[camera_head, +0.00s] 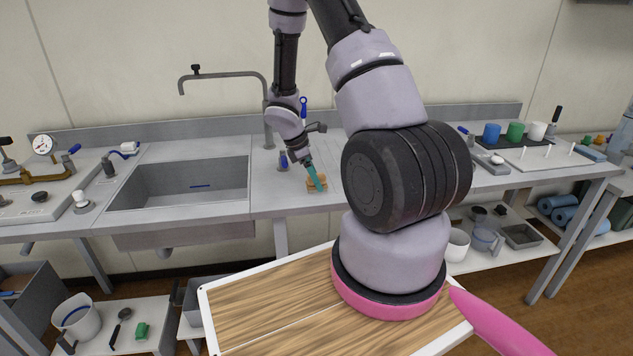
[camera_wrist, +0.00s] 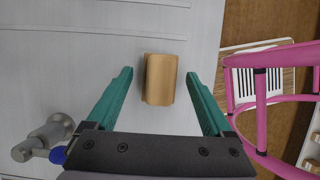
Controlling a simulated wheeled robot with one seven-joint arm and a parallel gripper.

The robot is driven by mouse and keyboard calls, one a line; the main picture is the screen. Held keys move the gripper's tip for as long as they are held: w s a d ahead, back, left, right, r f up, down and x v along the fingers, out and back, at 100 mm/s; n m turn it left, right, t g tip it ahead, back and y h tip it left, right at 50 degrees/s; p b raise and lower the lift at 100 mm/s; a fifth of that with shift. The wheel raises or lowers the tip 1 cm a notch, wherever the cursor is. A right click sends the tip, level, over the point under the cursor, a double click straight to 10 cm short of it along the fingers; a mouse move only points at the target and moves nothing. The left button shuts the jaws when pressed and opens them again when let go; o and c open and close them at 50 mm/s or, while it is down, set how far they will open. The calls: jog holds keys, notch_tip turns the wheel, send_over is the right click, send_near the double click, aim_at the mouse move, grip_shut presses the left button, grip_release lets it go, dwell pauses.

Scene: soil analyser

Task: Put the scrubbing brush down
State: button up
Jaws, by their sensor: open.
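The scrubbing brush, a small tan block (camera_wrist: 165,78), lies on the grey counter in the wrist view, and it also shows in the head view (camera_head: 314,187) right of the sink. My gripper (camera_wrist: 160,74) is open, with its teal fingers on either side of the brush and a visible gap to each. In the head view my gripper (camera_head: 319,186) points down at the brush and hides part of it. The brush's underside and bristles cannot be made out.
The sink (camera_head: 190,185) is left of the brush. A tap with a blue handle (camera_wrist: 45,138) stands close to my left finger in the wrist view. Blue, green and white cups (camera_head: 514,131) stand far right. Bare counter (camera_head: 270,190) surrounds the brush.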

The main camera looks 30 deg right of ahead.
jog(key=s+a+r+m+t+y, duration=0.1)
jog(key=s+a+r+m, duration=0.15)
jog(key=r, duration=0.65)
jog(key=s+a+r+m+t+y, duration=0.15)
jog(key=r+m, duration=0.25)
jog(key=r, duration=0.6)
jog(key=s+a+r+m+t, duration=0.1)
jog(key=s+a+r+m, duration=0.15)
jog(key=r, duration=0.65)
jog(key=s+a+r+m+t+y, duration=0.4)
jog(key=s+a+r+m+t, duration=0.1)
jog(key=s+r+m, duration=0.5)
jog(key=s+a+r, duration=0.1)
jog(key=s+r, duration=0.1)
jog(key=s, duration=0.1)
jog(key=shift+a, duration=0.2)
jog(key=shift+s+r, duration=0.1)
